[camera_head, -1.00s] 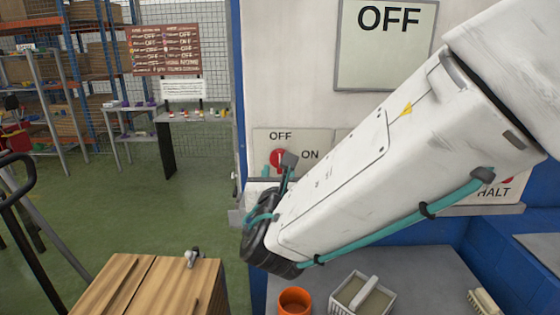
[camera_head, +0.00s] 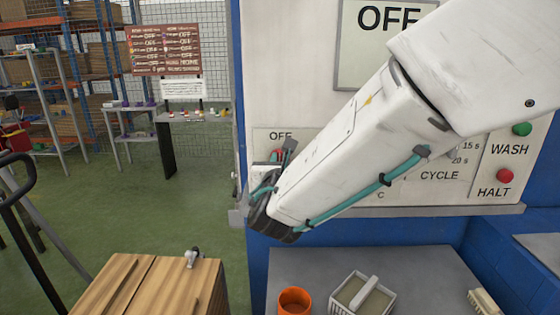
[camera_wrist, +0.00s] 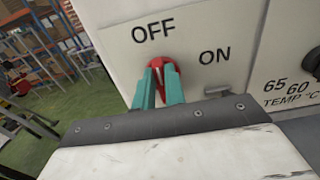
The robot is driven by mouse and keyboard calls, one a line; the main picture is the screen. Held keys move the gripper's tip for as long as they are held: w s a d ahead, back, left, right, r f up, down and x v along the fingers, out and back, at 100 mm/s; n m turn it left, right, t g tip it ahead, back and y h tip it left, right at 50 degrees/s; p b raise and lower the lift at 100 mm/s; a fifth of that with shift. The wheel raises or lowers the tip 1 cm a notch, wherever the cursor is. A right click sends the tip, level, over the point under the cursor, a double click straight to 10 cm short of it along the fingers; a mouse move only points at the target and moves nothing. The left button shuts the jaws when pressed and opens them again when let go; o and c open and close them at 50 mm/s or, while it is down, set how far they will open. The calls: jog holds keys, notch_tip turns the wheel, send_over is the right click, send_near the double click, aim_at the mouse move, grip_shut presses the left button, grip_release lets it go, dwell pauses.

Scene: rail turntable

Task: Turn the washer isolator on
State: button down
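The washer isolator is a red rotary knob (camera_wrist: 158,66) between the OFF and ON labels on a white panel (camera_wrist: 205,30) in the wrist view. A slim mark runs along its handle, tilted toward the OFF side. My gripper (camera_wrist: 160,74) has two teal fingers, apart from each other, one on each side of the knob's handle. I cannot tell whether they touch it. In the head view my gripper (camera_head: 272,168) is at the left of the washer panel and hides most of the knob. The large display (camera_head: 385,42) above reads OFF.
A green WASH button (camera_head: 521,129) and a red HALT button (camera_head: 505,175) are at the panel's right. An orange cup (camera_head: 294,302) and a caddy (camera_head: 362,296) stand on the grey shelf below. A wooden crate (camera_head: 150,285) is at lower left.

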jog(key=shift+m, duration=0.3)
jog(key=m, duration=0.5)
jog(key=d+f+m, duration=0.1)
jog(key=m, duration=1.1)
jog(key=shift+d+f, duration=0.25)
jog(key=shift+m, duration=0.3)
jog(key=c, duration=1.5)
grip_release()
jog(key=shift+o, duration=0.2)
